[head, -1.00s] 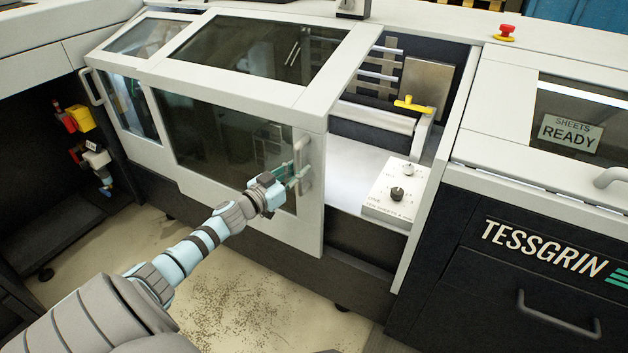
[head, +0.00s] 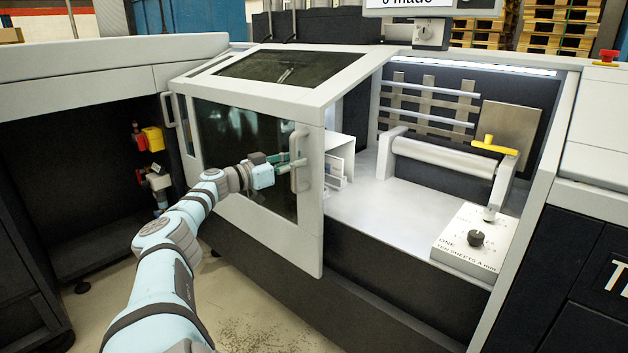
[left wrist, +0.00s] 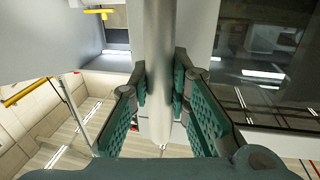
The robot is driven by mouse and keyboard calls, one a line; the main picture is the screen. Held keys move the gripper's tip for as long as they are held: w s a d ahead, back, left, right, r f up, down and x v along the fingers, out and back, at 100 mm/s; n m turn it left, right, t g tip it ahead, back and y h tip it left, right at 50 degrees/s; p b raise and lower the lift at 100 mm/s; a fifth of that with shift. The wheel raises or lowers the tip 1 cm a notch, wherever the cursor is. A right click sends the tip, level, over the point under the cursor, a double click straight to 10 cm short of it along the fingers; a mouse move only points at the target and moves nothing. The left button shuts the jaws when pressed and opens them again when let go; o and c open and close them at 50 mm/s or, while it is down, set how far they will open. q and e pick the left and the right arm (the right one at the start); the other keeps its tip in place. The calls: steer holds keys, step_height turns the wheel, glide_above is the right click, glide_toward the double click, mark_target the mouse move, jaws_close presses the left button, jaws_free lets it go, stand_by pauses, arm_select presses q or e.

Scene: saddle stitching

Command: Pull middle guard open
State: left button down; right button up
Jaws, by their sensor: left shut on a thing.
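The middle guard (head: 312,215) is a pale frame with a dark window, slid partly left across the machine front. The bay to its right is uncovered. Its upright grey handle (head: 298,180) is near its right edge. My left gripper (head: 292,162) is shut on this handle, with the arm coming in from the lower left. In the left wrist view, the green-padded fingers (left wrist: 158,95) stand on both sides of the handle bar (left wrist: 158,45). My right gripper is not in view.
The open bay shows a white bed (head: 395,208), a roller (head: 443,158), a yellow lever (head: 495,146) and a control box with knobs (head: 470,240). Another guard handle (head: 167,110) is at the left. A dark open recess (head: 80,160) is further left. Floor (head: 250,300) shows below.

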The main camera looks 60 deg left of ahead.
arm_select(q)
steer(key=shift+a, duration=0.2)
steer(key=c, duration=1.5)
jaws_free()
steer(key=shift+s+a, duration=0.1)
steer(key=shift+s, duration=0.05)
steer(key=shift+r, duration=0.3)
glide_toward(307, 122)
steer(key=w, duration=0.5)
steer(key=shift+w+f, duration=0.1)
steer(key=shift+f, duration=0.1)
steer(key=shift+r, duration=0.2)
steer(key=shift+a, duration=0.1)
